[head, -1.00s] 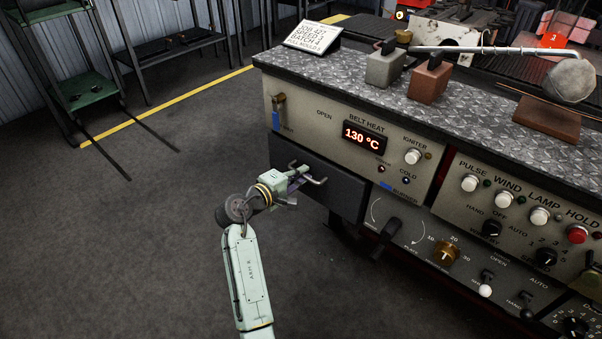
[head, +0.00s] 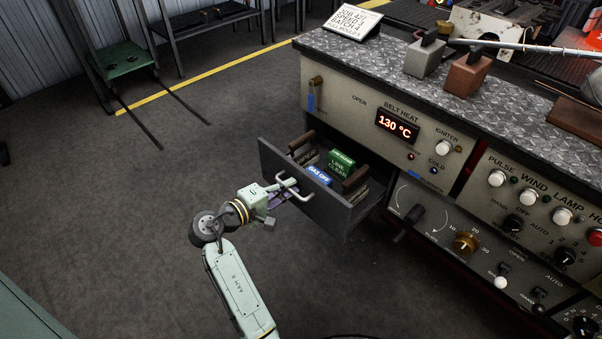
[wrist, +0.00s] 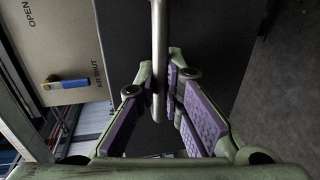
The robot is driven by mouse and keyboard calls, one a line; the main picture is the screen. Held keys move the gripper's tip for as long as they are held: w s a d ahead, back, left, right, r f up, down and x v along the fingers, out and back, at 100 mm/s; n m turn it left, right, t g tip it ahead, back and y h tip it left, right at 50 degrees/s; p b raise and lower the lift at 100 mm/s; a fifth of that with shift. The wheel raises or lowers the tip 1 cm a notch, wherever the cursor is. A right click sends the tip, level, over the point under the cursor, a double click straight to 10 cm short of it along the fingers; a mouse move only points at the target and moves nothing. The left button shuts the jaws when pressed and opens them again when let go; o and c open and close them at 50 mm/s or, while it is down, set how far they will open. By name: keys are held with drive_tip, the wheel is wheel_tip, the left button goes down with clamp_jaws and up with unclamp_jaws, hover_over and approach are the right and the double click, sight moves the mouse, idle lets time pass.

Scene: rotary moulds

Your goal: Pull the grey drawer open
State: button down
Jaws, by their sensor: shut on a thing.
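The grey drawer (head: 322,213) stands pulled out from the front of the console in the head view. Its open top shows a green block (head: 341,163), a blue block marked GAS OFF (head: 318,176) and brown-handled pieces inside. A pale bar handle (head: 292,188) is on its front. My gripper (head: 283,193) is at that handle, and in the wrist view its purple-padded fingers (wrist: 162,95) are shut on the handle bar (wrist: 159,45). The drawer's inner back is hidden under the console.
The console (head: 345,90) has a belt heat display of 130 °C, several knobs and switches. A grey block (head: 425,58) and a brown block (head: 467,74) stand on its top. Open floor (head: 200,150) lies left of the drawer. A green stool (head: 127,60) stands farther back.

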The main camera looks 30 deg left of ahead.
drive_tip(key=f+p+v, duration=0.1)
drive_tip(key=v, duration=0.5)
drive_tip(key=shift+s, duration=0.35)
drive_tip(key=shift+a+f, duration=0.1)
drive_tip(key=shift+f, duration=0.05)
drive_tip(key=c, duration=2)
unclamp_jaws()
drive_tip(key=shift+o, duration=0.2)
drive_tip(key=v, duration=1.2)
